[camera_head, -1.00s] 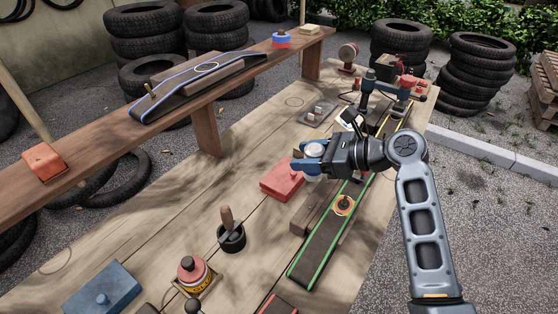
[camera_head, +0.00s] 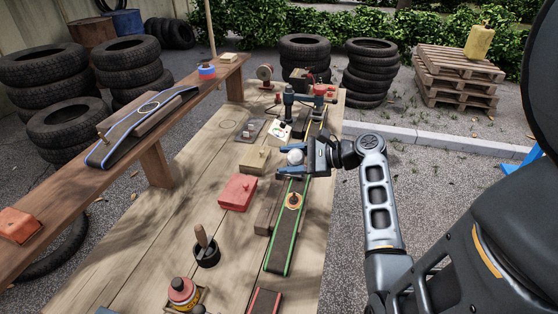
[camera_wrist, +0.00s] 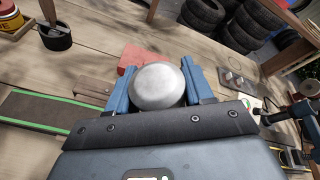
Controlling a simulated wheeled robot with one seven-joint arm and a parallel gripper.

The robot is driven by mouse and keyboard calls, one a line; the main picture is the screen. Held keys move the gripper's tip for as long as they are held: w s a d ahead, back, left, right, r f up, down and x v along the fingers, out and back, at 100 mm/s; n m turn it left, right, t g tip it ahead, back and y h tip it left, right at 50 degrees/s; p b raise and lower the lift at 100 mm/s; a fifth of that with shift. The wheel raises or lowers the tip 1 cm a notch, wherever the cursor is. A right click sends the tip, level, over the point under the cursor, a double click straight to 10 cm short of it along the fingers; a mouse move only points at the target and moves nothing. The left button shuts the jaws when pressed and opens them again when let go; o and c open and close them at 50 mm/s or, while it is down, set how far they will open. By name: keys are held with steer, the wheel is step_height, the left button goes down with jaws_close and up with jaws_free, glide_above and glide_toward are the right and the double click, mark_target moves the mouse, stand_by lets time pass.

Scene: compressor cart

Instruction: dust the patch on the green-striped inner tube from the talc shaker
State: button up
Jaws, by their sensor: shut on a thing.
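My gripper (camera_head: 291,158) is shut on the talc shaker (camera_head: 295,156), a pale item with a rounded silver top. The shaker also shows between the blue jaws in the wrist view (camera_wrist: 157,86); its lower part is hidden. It is held above the bench, beyond the near part of the green-striped inner tube (camera_head: 281,240), a dark flat strip with green edges. On the tube lies a round orange-tan patch (camera_head: 294,201) with a small upright piece at its middle. The tube also shows at the left of the wrist view (camera_wrist: 38,108), where I cannot see the patch.
A red box (camera_head: 237,192) and a dark pot with a wooden-handled tool (camera_head: 206,253) stand left of the tube. A red-striped tube (camera_head: 264,303) lies nearer. A blue-striped tube (camera_head: 120,140) lies on the raised plank. Tools crowd the bench's far end.

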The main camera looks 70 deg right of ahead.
steer(key=n, duration=0.1)
steer(key=f+n+t+h, duration=0.1)
steer(key=n, duration=0.1)
steer(key=shift+d+n+h, duration=0.2)
steer(key=shift+n+h, duration=0.1)
steer(key=n, duration=0.1)
steer(key=f+n+t+h, duration=0.1)
steer(key=n, duration=0.1)
steer(key=n+t, duration=0.1)
steer(key=shift+w+d+f+n, duration=0.15)
steer(key=shift+d+f+n, duration=0.05)
steer(key=shift+d+n, duration=0.1)
steer(key=shift+d+f+n+t+b, duration=0.15)
steer(key=shift+f+n+t+b, duration=0.3)
steer(key=shift+n+b, duration=0.45)
steer(key=n+t+b, duration=0.1)
steer(key=n+b, duration=0.1)
steer(key=b, duration=0.2)
steer(key=shift+d+f+b, duration=0.1)
steer(key=shift+f+b, duration=0.1)
steer(key=shift+b, duration=0.1)
steer(key=shift+f+b, duration=1.25)
steer(key=shift+b, duration=0.15)
